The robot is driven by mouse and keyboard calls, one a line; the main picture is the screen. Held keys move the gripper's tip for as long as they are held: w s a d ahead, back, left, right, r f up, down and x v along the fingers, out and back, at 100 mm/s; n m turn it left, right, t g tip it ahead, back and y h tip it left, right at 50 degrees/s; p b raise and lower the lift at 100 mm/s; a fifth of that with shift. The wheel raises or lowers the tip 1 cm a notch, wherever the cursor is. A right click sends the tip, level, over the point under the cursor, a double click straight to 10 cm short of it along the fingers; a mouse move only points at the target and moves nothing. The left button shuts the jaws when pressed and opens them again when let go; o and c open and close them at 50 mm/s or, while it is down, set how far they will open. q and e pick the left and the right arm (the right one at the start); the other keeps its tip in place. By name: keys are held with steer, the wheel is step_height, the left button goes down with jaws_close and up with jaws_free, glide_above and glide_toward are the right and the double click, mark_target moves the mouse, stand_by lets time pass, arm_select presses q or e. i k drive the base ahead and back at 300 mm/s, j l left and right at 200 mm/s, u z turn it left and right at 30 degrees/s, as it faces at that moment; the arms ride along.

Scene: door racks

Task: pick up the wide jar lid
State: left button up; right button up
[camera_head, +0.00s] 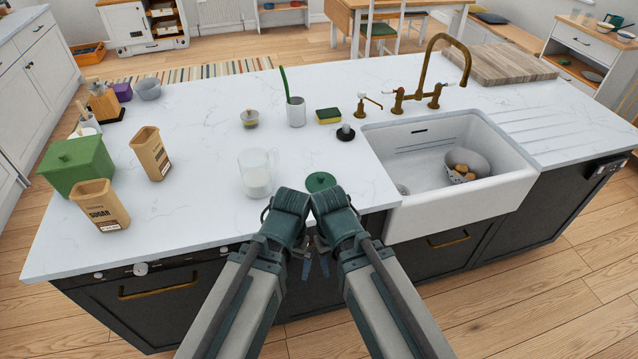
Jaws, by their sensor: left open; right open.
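A dark green round lid (320,181), which looks like the wide jar lid, lies flat near the front edge of the white countertop (205,205), left of the sink. My arms partly hide the counter edge just in front of it. My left gripper (305,268) and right gripper (325,264) hang close together, in front of the counter on the near side of the lid. Both are open and appear empty. Their fingers are small and partly hidden by my wrists.
A clear glass jug (257,173) stands left of the lid. A black stopper-like piece (346,133) lies behind it, near a sponge (328,116) and a cup (296,111). The white sink (440,200) is to the right. Canisters (100,205) stand far left.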

mark_target(316, 181)
steer(key=i+l, duration=0.15)
steer(key=l, duration=0.2)
steer(key=i+l, duration=0.15)
steer(key=l, duration=0.2)
steer(key=i+l, duration=0.2)
steer(key=l, duration=0.15)
steer(key=i+l, duration=0.15)
steer(key=l, duration=0.2)
steer(key=i+l, duration=0.15)
steer(key=l, duration=0.2)
steer(key=u, duration=1.6)
